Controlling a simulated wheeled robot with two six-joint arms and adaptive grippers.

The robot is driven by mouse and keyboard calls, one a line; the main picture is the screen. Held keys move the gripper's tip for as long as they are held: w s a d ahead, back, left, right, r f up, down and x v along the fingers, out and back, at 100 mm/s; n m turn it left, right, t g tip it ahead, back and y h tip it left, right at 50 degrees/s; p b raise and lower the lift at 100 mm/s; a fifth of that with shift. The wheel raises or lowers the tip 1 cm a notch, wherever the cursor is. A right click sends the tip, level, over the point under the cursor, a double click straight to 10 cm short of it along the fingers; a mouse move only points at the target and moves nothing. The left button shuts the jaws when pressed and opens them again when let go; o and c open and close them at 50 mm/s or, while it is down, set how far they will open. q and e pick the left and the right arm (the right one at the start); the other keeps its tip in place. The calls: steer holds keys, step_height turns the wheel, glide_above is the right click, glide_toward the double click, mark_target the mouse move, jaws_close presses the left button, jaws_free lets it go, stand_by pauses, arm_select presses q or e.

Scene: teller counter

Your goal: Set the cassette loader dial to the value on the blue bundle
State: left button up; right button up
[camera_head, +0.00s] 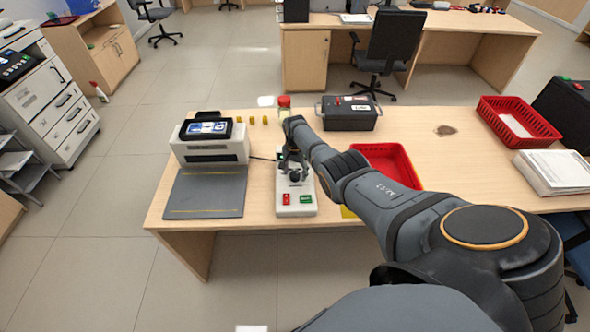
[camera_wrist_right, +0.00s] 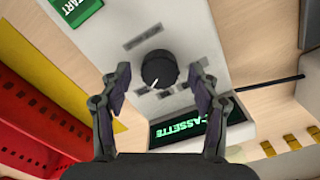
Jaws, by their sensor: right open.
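The cassette loader (camera_head: 296,199) is a narrow pale box on the near part of the counter, with a red and a green button at its front. In the right wrist view its black round dial (camera_wrist_right: 160,69) has a white pointer line and dark label marks around it. A green-lit display (camera_wrist_right: 188,128) reads CASSETTE. My right gripper (camera_wrist_right: 158,85) is open, with one finger on each side of the dial and a gap visible on both sides. In the head view the gripper (camera_head: 294,172) hides much of the loader's top. My left gripper is not in view. No blue bundle can be made out.
A bill counter (camera_head: 212,150) with a screen stands left of the loader, with a grey mat (camera_head: 204,192) before it. A red tray (camera_head: 385,160) lies right of it, partly behind my arm. A dark cash box (camera_head: 349,115) and a red basket (camera_head: 518,122) stand farther back.

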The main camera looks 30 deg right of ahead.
mark_target(295, 174)
step_height(295, 174, up, 12)
stand_by(0.4)
steer(key=shift+f, duration=0.1)
stand_by(0.3)
